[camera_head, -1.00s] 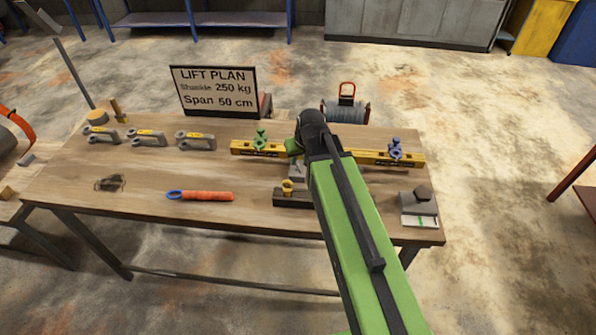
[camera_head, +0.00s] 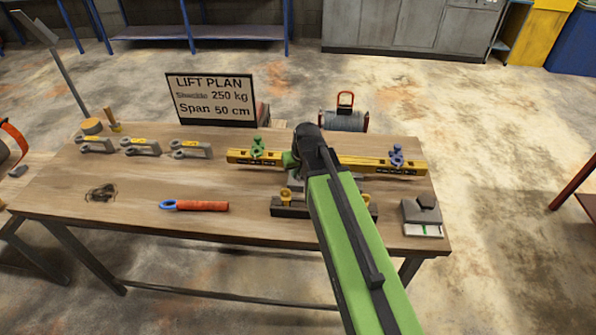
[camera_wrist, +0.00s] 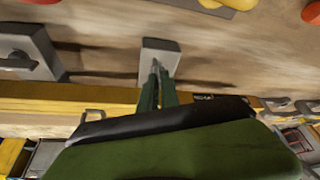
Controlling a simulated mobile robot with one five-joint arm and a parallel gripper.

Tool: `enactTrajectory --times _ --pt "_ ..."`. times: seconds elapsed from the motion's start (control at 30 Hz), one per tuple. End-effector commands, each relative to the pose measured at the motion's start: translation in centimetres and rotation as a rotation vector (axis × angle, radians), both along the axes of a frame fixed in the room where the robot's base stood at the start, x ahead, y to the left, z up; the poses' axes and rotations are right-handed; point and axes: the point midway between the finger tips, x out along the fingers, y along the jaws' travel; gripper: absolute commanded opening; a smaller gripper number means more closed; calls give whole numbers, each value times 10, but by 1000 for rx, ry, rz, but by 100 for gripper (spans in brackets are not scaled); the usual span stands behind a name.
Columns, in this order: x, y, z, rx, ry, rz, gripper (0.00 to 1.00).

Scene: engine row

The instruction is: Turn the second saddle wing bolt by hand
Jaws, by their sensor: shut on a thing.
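A yellow beam (camera_head: 350,160) lies along the back of the table. It carries a green fitting (camera_head: 257,148) at left and a blue fitting (camera_head: 396,156) at right. My gripper (camera_wrist: 157,80) reaches down at the beam's middle. Its dark green fingers are close together, shut on a small part at a grey block (camera_wrist: 163,48), seemingly the wing bolt. The fingers hide most of that part, so its wings and angle cannot be told. In the head view my arm hides the fingertips and part of the beam. The beam also crosses the wrist view (camera_wrist: 60,100).
A dark base with yellow pieces (camera_head: 286,195) stands in front of the beam. A grey block with a dark knob (camera_head: 424,216) is at front right. An orange-handled tool (camera_head: 200,206), several shackles (camera_head: 140,147) and the lift plan sign (camera_head: 211,98) are at left. The front left is mostly clear.

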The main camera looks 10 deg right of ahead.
Motion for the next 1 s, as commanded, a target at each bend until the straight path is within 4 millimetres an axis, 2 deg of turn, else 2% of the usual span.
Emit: enactTrajectory --times 0.03,0.27,0.47,1.0 --pt "0 -4 0 -1 1 1 0" --pt "-1 1 0 -4 2 -29 0" --pt "-1 3 0 -3 2 -127 0" --pt "2 6 0 -4 0 -618 0"
